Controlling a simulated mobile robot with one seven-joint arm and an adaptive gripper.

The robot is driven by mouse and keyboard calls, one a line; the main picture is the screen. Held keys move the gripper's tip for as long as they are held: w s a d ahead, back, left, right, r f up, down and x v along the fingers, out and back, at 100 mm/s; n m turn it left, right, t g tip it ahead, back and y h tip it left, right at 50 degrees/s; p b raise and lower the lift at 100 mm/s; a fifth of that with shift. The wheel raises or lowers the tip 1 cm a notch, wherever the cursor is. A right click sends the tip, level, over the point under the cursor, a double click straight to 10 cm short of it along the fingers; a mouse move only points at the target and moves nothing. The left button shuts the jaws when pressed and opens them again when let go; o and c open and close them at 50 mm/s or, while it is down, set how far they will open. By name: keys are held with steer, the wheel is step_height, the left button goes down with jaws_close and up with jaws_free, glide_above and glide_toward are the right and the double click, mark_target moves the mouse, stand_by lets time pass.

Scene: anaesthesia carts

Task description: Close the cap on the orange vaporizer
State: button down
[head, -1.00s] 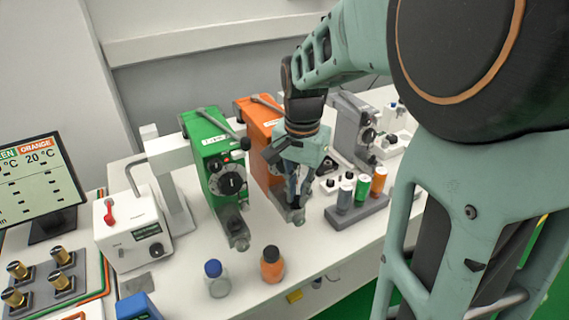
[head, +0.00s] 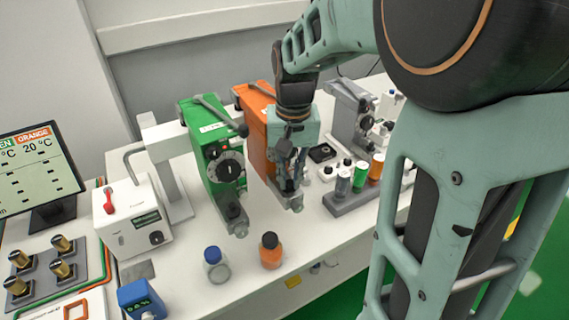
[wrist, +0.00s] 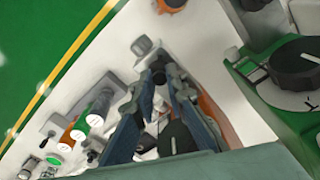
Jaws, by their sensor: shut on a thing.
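The orange vaporizer (head: 256,120) stands on the white bench, partly hidden behind my arm in the head view. A strip of its orange side shows beside the fingers in the wrist view (wrist: 213,122). Its grey filler spout (head: 297,205) sticks out low at the front; its end also shows just beyond my fingertips in the wrist view (wrist: 142,46). My gripper (head: 290,186) points down at this filler. Its fingers (wrist: 156,80) are shut on a small dark part there, apparently the cap, mostly hidden by the fingers. I cannot tell how far the cap is closed.
The green vaporizer (head: 212,150) stands close on the left. A grey rack (head: 355,202) with several coloured cylinders is close on the right. A blue-capped bottle (head: 215,265) and an orange bottle (head: 271,252) stand in front. A grey vaporizer (head: 350,115) stands behind.

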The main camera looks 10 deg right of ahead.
mark_target(291, 184)
stand_by(0.3)
steer(key=c, duration=1.9)
jaws_free()
steer(key=shift+c, duration=0.2)
step_height(291, 184, up, 12)
steer(key=shift+s, duration=0.4)
